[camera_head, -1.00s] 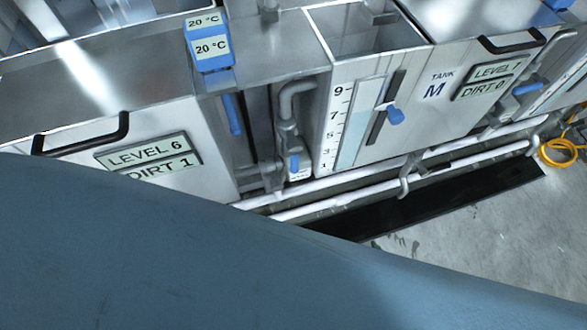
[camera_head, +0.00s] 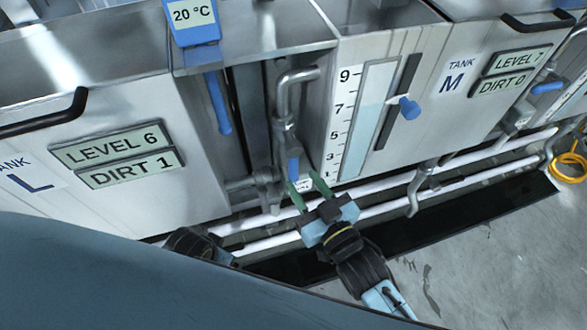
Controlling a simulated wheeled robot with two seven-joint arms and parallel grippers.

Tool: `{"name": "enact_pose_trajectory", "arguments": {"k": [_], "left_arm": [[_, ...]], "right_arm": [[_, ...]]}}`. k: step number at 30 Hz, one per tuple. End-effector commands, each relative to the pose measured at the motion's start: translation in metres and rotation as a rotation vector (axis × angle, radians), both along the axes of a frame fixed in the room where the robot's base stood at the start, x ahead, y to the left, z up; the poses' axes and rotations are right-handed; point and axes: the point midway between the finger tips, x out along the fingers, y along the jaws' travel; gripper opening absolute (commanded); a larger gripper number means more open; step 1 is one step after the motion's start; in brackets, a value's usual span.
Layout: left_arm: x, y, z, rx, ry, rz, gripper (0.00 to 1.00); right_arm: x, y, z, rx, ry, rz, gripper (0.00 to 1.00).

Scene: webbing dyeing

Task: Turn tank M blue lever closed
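Tank M (camera_head: 440,125) stands at the right with a level scale and signs reading LEVEL 7 and DIRT 0. A small blue lever (camera_head: 293,169) hangs almost upright on the grey pipe at tank M's left edge. My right gripper (camera_head: 306,184) has its two green fingers apart, just below and to the right of this lever. A small white label shows between the fingers. I cannot tell whether a finger touches the lever. My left gripper is not visible; a dark arm part shows at the lower left, mostly hidden by the big blue surface in front.
A blue knob (camera_head: 409,107) sits on tank M's slot. A longer blue handle (camera_head: 217,104) hangs to the left, beside tank L (camera_head: 30,185). White pipes (camera_head: 385,180) run low along the tanks. A yellow hose (camera_head: 568,168) lies at the right on open floor.

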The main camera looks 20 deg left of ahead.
Motion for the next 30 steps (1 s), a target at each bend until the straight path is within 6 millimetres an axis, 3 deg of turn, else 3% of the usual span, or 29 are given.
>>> {"name": "enact_pose_trajectory", "arguments": {"k": [9, 22, 30], "left_arm": [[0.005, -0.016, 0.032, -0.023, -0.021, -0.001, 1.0], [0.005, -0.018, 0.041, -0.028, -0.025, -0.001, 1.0], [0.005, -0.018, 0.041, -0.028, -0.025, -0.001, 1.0]], "right_arm": [[0.033, 0.033, -0.002, -0.001, 0.0, -0.001, 0.39], [0.039, 0.039, 0.0, -0.001, 0.0, -0.001, 0.39], [0.039, 0.039, 0.0, -0.001, 0.0, -0.001, 0.06]]}}
